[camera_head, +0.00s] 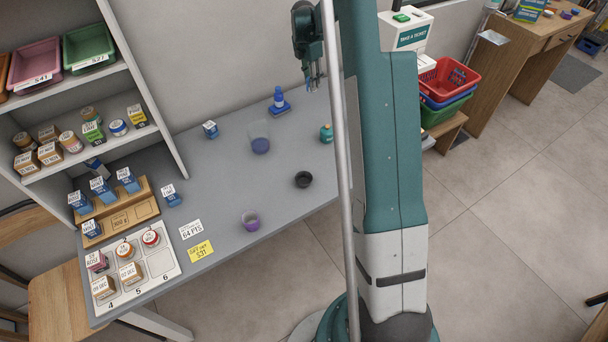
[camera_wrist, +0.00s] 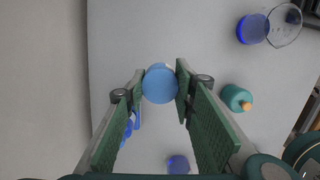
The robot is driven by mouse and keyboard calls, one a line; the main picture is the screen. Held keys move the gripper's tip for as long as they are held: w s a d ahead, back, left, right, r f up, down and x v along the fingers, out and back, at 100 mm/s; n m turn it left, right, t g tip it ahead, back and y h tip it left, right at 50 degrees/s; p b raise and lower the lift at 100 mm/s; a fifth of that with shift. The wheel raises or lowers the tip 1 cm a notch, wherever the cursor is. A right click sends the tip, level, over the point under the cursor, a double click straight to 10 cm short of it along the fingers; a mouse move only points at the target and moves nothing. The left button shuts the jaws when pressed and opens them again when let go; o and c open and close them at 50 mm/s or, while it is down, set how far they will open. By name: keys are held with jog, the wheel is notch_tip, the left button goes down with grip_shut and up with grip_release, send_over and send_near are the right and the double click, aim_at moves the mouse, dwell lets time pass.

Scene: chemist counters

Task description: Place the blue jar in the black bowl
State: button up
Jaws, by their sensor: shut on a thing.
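My gripper (camera_head: 314,85) is high near the wall, above the back part of the grey counter. In the wrist view my gripper (camera_wrist: 160,80) has its green fingers on both sides of the blue jar (camera_wrist: 160,86), shut on it. The jar shows there as a round light-blue disc. In the head view the jar is hardly visible at the fingers. The black bowl (camera_head: 303,180) stands empty near the counter's front edge, nearer the head camera than my gripper. I cannot make the bowl out clearly in the wrist view.
A teal bottle (camera_head: 326,134) stands behind the bowl. A glass beaker with blue contents (camera_head: 259,140) is left of it, and a purple cup (camera_head: 250,220) is at the front. My column hides the counter's right end.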

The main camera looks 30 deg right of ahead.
jog(key=s+a, duration=1.2)
jog(key=s, duration=0.5)
jog(key=s+a+r+m, duration=0.1)
jog(key=s+a, duration=1.2)
jog(key=s, duration=0.3)
jog(key=shift+s+b, duration=0.35)
jog(key=shift+b, duration=0.1)
jog(key=b, duration=0.1)
send_near(306, 181)
jog(key=shift+w+d+r, duration=0.15)
jog(key=shift+d+r, duration=0.1)
jog(key=shift+d, duration=0.1)
jog(key=shift+f+b, duration=0.35)
jog(key=shift+f, duration=1.75)
jog(key=shift+f+b, duration=0.5)
jog(key=shift+b, duration=0.05)
